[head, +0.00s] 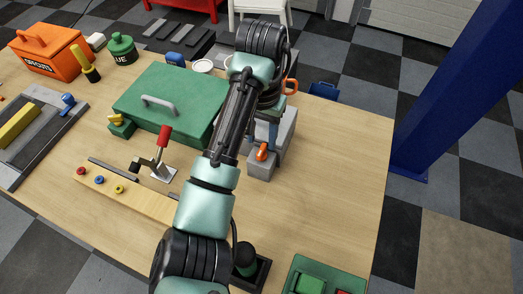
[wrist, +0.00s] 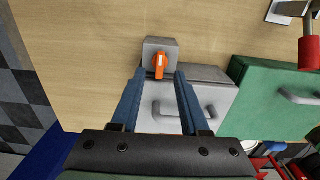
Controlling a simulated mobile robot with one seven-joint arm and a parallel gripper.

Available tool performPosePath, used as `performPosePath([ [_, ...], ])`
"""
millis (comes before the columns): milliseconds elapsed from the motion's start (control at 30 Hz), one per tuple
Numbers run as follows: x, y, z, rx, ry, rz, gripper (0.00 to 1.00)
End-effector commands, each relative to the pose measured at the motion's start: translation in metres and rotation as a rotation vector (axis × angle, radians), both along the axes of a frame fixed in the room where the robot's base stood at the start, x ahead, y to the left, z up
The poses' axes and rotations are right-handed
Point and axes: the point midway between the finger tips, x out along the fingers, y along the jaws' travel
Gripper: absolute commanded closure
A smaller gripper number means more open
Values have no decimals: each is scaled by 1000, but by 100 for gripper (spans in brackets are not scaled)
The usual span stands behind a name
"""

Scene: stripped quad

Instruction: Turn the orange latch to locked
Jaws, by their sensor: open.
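The orange latch (wrist: 160,66) is on a small light-grey block (wrist: 149,46) in the wrist view. Its long side runs up and down in that picture. In the head view the latch (head: 262,152) shows as a small orange piece on the grey block, right of my arm. My gripper (wrist: 160,73) is open, with its two blue fingers pointing at the block and the latch between their tips in the picture. I cannot tell whether a finger touches it. In the head view my gripper (head: 264,138) is just above the block, partly hidden by my arm.
A grey box with a handle (wrist: 190,108) lies behind the block, beneath my fingers. A green lidded box (head: 172,104) stands to the left in the head view. A red-handled toggle clamp (head: 162,142) is nearer. Bare wooden table (head: 335,150) lies right of the block.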

Motion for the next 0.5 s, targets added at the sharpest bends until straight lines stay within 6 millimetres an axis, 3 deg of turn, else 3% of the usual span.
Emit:
performPosePath([
  [67, -1, -1, -19, -1, 2, -1, 55],
  [500, 0, 0, -37, 1, 0, 0, 55],
])
